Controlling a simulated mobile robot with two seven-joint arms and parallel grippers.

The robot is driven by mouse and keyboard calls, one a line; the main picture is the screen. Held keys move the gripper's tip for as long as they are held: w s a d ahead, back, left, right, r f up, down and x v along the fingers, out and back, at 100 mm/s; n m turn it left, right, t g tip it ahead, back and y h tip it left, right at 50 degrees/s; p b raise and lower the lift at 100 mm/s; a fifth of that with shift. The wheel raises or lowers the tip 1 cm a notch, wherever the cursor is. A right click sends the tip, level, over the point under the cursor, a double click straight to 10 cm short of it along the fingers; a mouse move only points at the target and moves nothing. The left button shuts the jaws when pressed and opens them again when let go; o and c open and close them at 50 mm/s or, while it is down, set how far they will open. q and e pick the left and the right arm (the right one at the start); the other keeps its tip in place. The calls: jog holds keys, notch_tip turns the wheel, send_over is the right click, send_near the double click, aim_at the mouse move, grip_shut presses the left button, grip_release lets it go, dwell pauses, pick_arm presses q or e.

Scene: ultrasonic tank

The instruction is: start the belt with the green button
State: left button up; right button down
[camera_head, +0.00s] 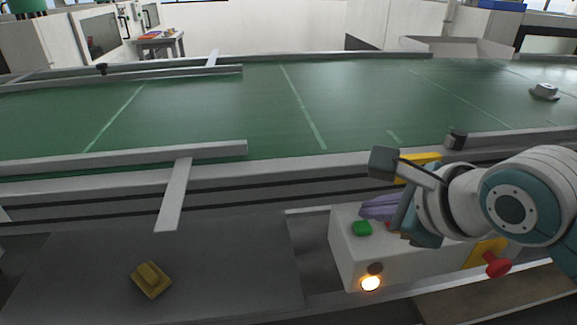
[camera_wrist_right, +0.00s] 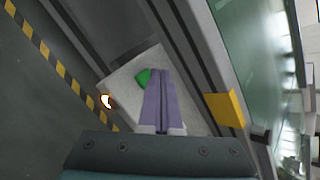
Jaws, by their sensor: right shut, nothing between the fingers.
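The green button (camera_head: 362,228) sits on top of a pale control box (camera_head: 345,250) at the front side of the belt (camera_head: 220,110). My right gripper (camera_head: 366,208) is shut and empty, with its purple fingers just behind and to the right of the button in the head view. In the right wrist view the green button (camera_wrist_right: 143,77) shows at the left of my right fingertips (camera_wrist_right: 161,74), partly covered by them. I cannot tell whether they touch. My left gripper is not in view.
An orange lamp (camera_head: 370,283) glows on the box front, and a red knob (camera_head: 497,265) is to its right. Metal guide rails (camera_head: 130,152) edge the belt. A yellow block (camera_head: 151,280) lies at the lower left. A grey part (camera_head: 545,91) rests on the belt.

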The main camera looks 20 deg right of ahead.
jog(key=shift+f, duration=0.15)
dwell(0.4)
jog(key=shift+f, duration=0.25)
